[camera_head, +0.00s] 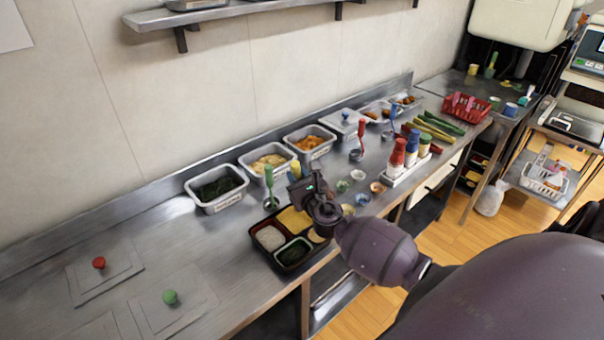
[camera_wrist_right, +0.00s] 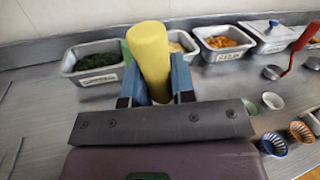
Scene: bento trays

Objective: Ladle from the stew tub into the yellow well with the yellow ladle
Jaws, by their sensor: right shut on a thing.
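My right gripper (camera_head: 303,188) is shut on the yellow ladle, whose thick yellow handle (camera_wrist_right: 150,62) stands nearly upright between the fingers in the wrist view. The handle top also shows in the head view (camera_head: 295,169); the ladle's bowl is hidden. The gripper is above the far edge of the black bento tray (camera_head: 256,247). The tray's yellow well (camera_head: 292,220) is partly covered by the gripper. Open tubs hold dark greens (camera_head: 217,188), pale yellow food (camera_head: 268,160) and orange food (camera_head: 309,141). Their labels are unreadable, so I cannot tell which holds stew. My left gripper is not in view.
A green-handled ladle (camera_head: 269,181) stands close left of the gripper. A red-handled ladle (camera_head: 361,137), small cups (camera_head: 357,174) and a bottle rack (camera_head: 410,168) are to the right. A lidded tub (camera_head: 345,124) is behind. The counter's left has flat lids (camera_head: 104,270).

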